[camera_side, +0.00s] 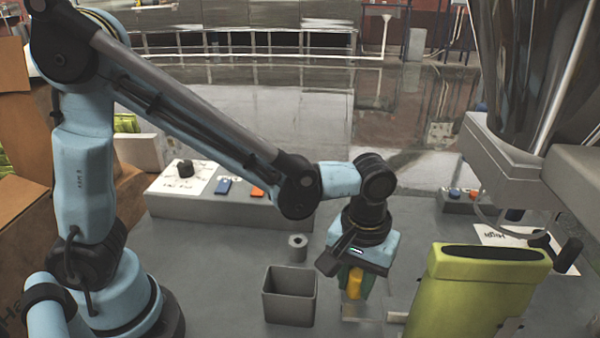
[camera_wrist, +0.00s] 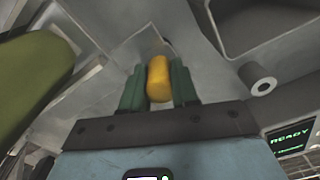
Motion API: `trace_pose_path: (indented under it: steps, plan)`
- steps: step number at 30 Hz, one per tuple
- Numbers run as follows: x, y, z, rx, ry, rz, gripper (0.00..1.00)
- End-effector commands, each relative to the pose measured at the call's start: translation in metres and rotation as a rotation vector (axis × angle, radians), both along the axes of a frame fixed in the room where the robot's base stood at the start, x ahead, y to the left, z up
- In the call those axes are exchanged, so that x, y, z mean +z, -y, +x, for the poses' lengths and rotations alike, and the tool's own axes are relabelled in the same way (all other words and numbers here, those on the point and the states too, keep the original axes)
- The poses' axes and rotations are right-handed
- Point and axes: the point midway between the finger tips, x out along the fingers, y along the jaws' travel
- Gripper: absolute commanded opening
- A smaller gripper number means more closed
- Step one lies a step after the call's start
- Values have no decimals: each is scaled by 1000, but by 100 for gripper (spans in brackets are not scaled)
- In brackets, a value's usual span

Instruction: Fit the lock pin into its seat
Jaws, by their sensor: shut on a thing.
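The lock pin appears to be the yellow cylinder (camera_side: 355,283), which also shows in the wrist view (camera_wrist: 158,76). My gripper (camera_side: 357,286) points down with its green fingers shut on the pin; in the wrist view the fingers (camera_wrist: 158,90) press it from both sides. The pin's lower end is hard to make out, and I cannot tell whether it touches anything below. A short grey cylinder with a hole in its top (camera_side: 297,248) stands left of my gripper; it is also in the wrist view (camera_wrist: 263,86). I cannot tell for sure which part is the seat.
An open grey square bin (camera_side: 290,297) stands left of my gripper. A control box (camera_side: 225,200) lies behind.

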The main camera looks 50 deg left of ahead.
Motion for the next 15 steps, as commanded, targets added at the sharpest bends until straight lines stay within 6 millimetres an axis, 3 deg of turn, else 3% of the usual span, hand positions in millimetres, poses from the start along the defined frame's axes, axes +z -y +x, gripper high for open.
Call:
trace_pose_path:
  steps: [5,6,11,15]
  plan:
    - [-2,0,0,0,0,0,0]
    - [-2,0,0,0,0,0,32]
    - [-2,0,0,0,0,0,56]
    - [-2,0,0,0,0,0,59]
